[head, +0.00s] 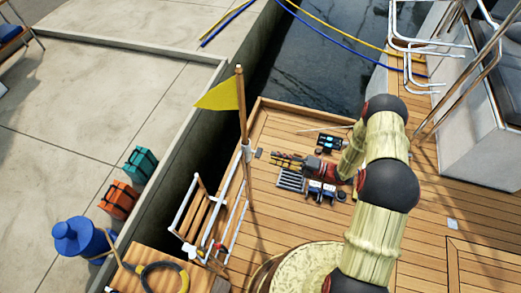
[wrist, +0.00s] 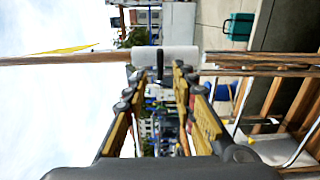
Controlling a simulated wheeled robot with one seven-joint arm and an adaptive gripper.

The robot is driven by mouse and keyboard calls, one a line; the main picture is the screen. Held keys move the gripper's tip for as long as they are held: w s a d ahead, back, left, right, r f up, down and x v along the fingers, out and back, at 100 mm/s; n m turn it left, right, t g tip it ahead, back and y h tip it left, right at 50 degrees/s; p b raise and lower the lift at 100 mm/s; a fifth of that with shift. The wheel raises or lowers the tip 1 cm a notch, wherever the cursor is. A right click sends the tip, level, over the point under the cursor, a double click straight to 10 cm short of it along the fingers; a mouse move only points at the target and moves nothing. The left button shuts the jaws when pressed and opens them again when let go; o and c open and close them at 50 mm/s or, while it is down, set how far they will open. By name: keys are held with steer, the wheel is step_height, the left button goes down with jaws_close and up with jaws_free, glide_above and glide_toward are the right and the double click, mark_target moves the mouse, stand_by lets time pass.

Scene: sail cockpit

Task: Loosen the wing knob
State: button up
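The wing knob (wrist: 160,66) is a small dark upright piece on a white bracket (wrist: 178,60) around the wooden flagpole (wrist: 75,59). In the head view the white bracket (head: 247,151) sits low on the flagpole (head: 241,105), and the knob is too small to make out. My gripper (wrist: 157,80) is open, with yellow-padded fingers on either side of the knob in the picture. Gaps show between the knob and both fingers; I cannot tell how far it is from the fingertips. In the head view my gripper (head: 274,159) points left at the bracket.
A yellow flag (head: 222,95) hangs from the pole. A white ladder rail (head: 185,205) stands below it. Dark and blue devices (head: 322,190) and a slatted grate (head: 291,180) lie on the deck under my gripper. Teal (head: 140,164) and orange (head: 119,199) boxes stand on the dock.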

mark_target(259, 152)
steer(key=shift+b+x, duration=0.75)
steer(key=shift+x, duration=3.2)
steer(key=shift+c, duration=1.1)
steer(key=c, duration=0.4)
steer(key=shift+f, duration=0.1)
jaws_close()
